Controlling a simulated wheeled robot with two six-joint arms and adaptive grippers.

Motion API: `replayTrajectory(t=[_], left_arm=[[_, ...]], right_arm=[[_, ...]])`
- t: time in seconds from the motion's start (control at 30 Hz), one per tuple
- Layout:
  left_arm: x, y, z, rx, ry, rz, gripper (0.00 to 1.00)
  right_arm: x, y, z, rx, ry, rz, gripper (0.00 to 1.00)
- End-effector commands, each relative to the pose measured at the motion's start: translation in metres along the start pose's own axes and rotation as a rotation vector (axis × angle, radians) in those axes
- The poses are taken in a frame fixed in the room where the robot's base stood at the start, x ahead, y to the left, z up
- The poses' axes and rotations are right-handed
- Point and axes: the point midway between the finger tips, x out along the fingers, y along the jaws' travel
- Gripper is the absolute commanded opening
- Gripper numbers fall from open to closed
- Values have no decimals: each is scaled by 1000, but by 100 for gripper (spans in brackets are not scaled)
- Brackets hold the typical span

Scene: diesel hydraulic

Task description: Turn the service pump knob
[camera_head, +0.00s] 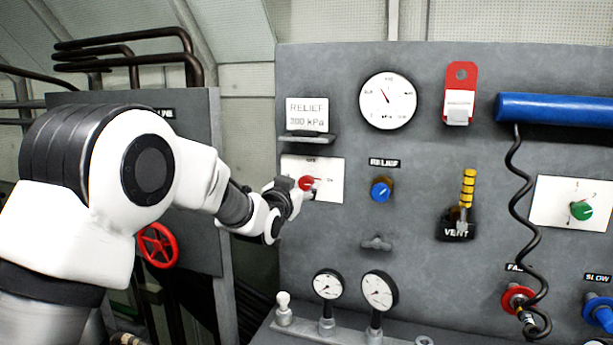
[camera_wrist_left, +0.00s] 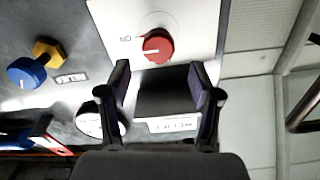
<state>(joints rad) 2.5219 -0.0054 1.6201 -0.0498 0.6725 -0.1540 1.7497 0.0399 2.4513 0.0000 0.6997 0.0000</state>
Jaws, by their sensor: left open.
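A red knob (camera_head: 306,183) sits on a white plate (camera_head: 330,180) on the grey panel; the small lettering there is not clearly readable. The same red knob (camera_wrist_left: 158,46) shows in the wrist view, with a pale pointer line on its face. My left gripper (camera_head: 289,192) is close in front of the plate, just left of the knob in the head view. In the wrist view its two fingers (camera_wrist_left: 160,82) are apart with nothing between them, and the knob lies just beyond the fingertips. No contact with the knob is visible. My right gripper is not in view.
A blue RELIEF knob (camera_head: 381,189) is to the right. A label shelf (camera_head: 309,137) juts out above the plate. Small gauges (camera_head: 379,291) stand below. A yellow-handled VENT lever (camera_head: 466,190) and a green knob (camera_head: 581,210) are farther right. A red handwheel (camera_head: 158,246) is at left.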

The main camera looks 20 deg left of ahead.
Motion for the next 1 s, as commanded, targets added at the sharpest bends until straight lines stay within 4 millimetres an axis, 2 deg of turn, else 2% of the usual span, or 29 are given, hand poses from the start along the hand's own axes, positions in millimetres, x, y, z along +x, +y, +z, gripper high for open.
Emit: replayTrajectory(t=[0.03, 0.2, 0.5, 0.67, 0.7, 1.0], left_arm=[[11, 0, -2, 0, -3, 1, 64], [37, 0, 0, 0, -3, 1, 64], [43, 0, 2, 0, -2, 1, 64], [43, 0, 2, 0, -3, 0, 7], [43, 0, 2, 0, -3, 0, 3], [43, 0, 3, -14, -3, 0, 3]], right_arm=[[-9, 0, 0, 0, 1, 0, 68], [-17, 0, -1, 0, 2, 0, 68], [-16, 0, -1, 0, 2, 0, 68], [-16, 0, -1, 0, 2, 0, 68], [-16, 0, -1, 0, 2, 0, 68], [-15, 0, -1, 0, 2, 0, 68]])
